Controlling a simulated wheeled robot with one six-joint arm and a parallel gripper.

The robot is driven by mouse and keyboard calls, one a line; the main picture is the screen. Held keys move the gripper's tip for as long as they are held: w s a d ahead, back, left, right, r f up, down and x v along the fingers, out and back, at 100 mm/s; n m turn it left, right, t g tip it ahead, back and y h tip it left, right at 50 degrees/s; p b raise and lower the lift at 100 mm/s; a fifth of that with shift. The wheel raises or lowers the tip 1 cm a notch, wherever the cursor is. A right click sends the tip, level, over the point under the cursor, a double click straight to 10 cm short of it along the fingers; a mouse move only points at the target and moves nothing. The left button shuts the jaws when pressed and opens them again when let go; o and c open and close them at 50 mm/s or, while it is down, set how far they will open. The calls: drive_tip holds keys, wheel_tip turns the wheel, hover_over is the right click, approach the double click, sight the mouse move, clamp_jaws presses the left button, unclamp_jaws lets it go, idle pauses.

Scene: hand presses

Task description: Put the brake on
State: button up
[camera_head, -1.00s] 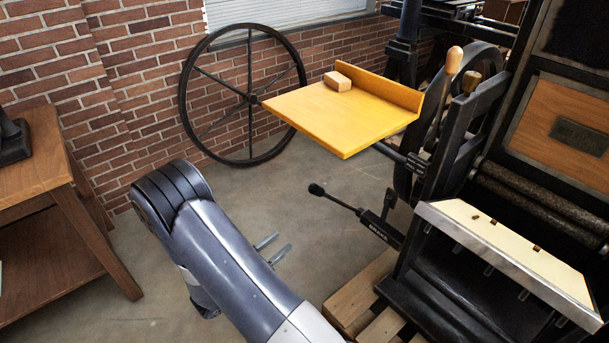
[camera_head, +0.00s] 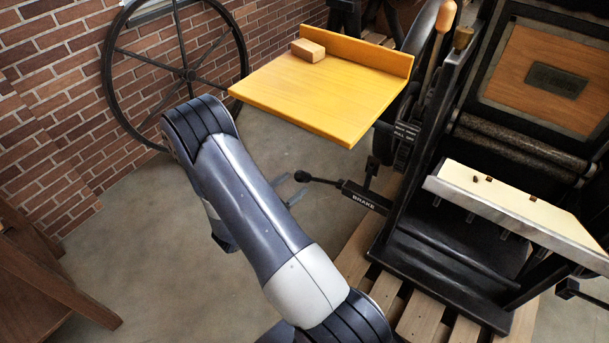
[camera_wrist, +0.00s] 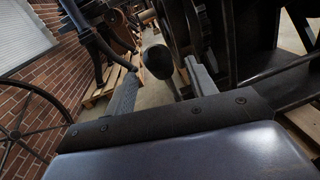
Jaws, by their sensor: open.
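The brake lever is a black rod with a round dark knob (camera_head: 302,177), fixed low on the press's side by a block lettered BRAKE (camera_head: 363,200). My gripper (camera_head: 289,188) is open, its two grey fingers partly hidden behind my arm. In the head view the fingertips are close by the knob. In the wrist view the knob (camera_wrist: 158,62) appears between the two open fingers of my gripper (camera_wrist: 162,68), near their tips. I cannot see either finger touching it.
A yellow feed board (camera_head: 325,90) with a small wooden block (camera_head: 308,50) juts out above the lever. The black press (camera_head: 440,250) stands on a wooden pallet (camera_head: 424,315) to the right. A spoked wheel (camera_head: 112,75) leans by the brick wall.

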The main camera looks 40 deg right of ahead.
sight(303, 176)
drive_tip(key=shift+w+d, duration=0.2)
drive_tip(key=shift+d, duration=0.65)
drive_tip(key=shift+w+d, duration=0.15)
drive_tip(key=shift+d, duration=0.7)
drive_tip(key=shift+w+d, duration=0.2)
drive_tip(key=shift+d, duration=0.65)
clamp_jaws()
